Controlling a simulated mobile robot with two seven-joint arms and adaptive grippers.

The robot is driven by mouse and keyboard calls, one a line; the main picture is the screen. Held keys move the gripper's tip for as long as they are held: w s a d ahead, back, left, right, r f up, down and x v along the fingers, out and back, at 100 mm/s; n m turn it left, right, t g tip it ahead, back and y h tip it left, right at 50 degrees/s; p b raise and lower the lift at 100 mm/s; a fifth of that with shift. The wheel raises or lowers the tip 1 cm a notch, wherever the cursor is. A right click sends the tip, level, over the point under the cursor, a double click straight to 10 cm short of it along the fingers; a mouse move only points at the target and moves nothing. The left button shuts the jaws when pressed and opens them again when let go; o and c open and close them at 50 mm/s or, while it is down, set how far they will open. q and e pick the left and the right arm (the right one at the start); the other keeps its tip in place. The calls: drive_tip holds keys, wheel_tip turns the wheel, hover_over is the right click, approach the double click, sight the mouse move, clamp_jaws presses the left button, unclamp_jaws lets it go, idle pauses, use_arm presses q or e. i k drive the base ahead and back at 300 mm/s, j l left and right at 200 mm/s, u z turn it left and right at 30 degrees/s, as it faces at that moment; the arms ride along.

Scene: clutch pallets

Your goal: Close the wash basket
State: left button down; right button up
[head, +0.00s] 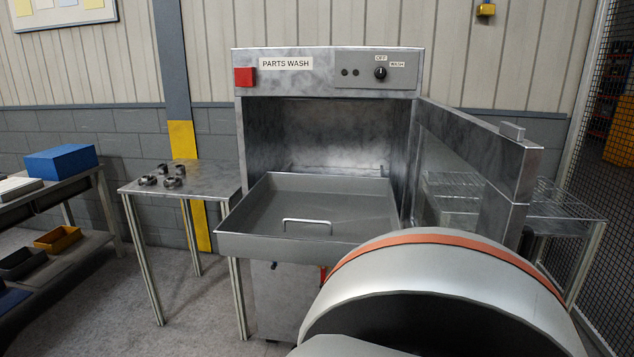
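The wash basket (265,244) is a grey, shallow tray with a silver handle (307,221) on its front inner side. It is pulled out of the open chamber of the parts wash machine (328,60) and looks empty. The machine's door (470,145) is swung open to the right. A large rounded grey part of my own body with an orange band fills the lower right and hides some of the machine's lower front. Neither gripper is in the head view.
A metal side table (205,182) with several small metal rings (172,181) stands left of the machine. A workbench with a blue box (60,161) is farther left. A wire rack (560,200) and mesh fence (608,200) are on the right. Floor is clear at lower left.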

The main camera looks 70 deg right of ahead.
sight(318, 205)
drive_tip(key=i+z, duration=0.25)
drive_tip(key=z, duration=0.2)
drive_tip(key=i+z, duration=0.25)
drive_tip(key=z, duration=0.2)
drive_tip(key=i+z, duration=0.25)
drive_tip(key=z, duration=0.2)
drive_tip(key=i+z, duration=0.2)
drive_tip(key=z, duration=0.3)
drive_tip(key=i+z, duration=0.2)
drive_tip(key=z, duration=0.3)
drive_tip(key=i+z, duration=0.2)
drive_tip(key=z, duration=0.25)
